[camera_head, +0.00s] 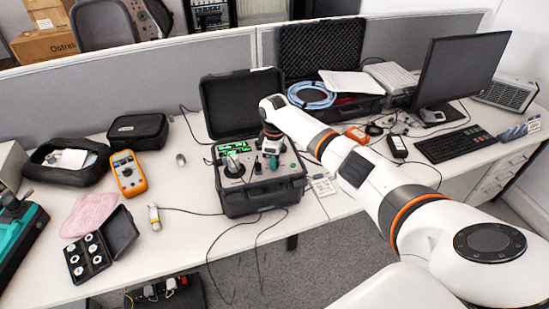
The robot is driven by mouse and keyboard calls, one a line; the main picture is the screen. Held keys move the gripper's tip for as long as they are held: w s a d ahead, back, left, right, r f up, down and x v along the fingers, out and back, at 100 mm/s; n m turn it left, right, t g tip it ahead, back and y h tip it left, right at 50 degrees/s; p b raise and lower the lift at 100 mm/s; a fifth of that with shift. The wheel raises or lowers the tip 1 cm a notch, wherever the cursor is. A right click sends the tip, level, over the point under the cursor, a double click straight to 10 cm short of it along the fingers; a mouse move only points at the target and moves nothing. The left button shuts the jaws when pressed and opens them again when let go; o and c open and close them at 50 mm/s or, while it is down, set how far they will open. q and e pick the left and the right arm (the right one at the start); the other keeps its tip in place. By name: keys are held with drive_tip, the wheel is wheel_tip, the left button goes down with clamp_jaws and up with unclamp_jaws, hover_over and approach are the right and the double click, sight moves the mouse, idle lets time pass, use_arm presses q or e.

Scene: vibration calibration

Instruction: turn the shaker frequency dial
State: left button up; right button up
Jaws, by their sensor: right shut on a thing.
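The portable shaker (262,197) is an open black case on the desk with its lid raised at the back. My right arm reaches in from the right. My right gripper (271,151) points down at the right part of the panel and is shut on the frequency dial, which is mostly hidden beneath the fingers. My left gripper is not in view.
An orange multimeter (128,173), a small cylindrical sensor (154,217) with a cable and a box of round parts (90,257) lie to the left. Behind the arm are an open case with blue cable (311,95), a monitor (460,68) and a keyboard (455,144).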

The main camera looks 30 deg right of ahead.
drive_tip(key=n, duration=0.3)
drive_tip(key=shift+n, duration=2.1)
drive_tip(key=o, duration=1)
drive_tip(key=shift+r, duration=0.1)
wheel_tip(320, 180, up, 12)
drive_tip(key=b, duration=0.2)
drive_tip(key=shift+b, duration=0.4)
